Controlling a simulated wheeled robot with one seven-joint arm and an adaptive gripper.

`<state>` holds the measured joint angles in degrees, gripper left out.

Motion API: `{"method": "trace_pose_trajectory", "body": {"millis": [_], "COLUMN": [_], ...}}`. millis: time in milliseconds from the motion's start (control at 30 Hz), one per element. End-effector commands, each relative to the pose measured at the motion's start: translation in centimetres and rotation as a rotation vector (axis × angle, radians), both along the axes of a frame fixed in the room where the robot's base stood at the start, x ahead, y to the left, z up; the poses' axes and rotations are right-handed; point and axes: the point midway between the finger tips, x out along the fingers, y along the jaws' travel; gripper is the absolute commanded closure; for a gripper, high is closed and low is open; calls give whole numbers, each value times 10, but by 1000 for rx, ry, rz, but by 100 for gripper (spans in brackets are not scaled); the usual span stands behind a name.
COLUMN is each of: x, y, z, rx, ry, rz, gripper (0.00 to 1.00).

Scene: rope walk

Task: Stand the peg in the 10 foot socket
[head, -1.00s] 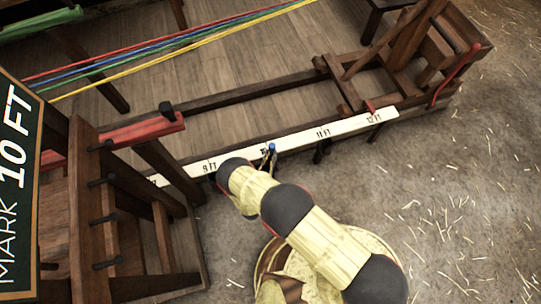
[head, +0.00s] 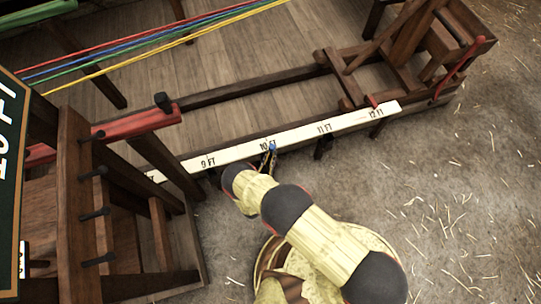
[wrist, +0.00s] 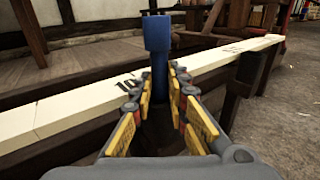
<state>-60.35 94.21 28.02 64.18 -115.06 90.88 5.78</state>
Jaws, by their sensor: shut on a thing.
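A blue peg (wrist: 158,45) stands upright between the fingers of my gripper (wrist: 160,100) in the wrist view, with its wider head above the fingertips. My gripper is shut on its shaft. In the head view the peg's blue top (head: 272,146) shows at the 10 FT mark of the white measuring board (head: 235,152), with my gripper (head: 268,157) on the near side of the board. The peg's lower end and the 10 foot socket are hidden by my fingers, so I cannot tell whether the peg is in the socket.
A wooden rack with dark pegs (head: 85,200) and a sign (head: 10,180) stand at the left. A wooden sledge frame (head: 400,60) with a red hook (head: 460,70) is at the far right. Coloured strands (head: 150,60) stretch across the upper left. Straw-strewn floor on the right is clear.

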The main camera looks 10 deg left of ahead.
Motion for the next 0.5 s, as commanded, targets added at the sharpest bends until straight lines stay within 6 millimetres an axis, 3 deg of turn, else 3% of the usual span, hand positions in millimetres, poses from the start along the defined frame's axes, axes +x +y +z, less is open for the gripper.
{"method": "trace_pose_trajectory", "body": {"millis": [400, 433, 500], "x": [0, 0, 0], "y": [0, 0, 0], "z": [-5, -5, -5], "rx": [1, 1, 1], "ry": [3, 3, 4], "rz": [1, 1, 1], "gripper": [100, 84, 80]}}
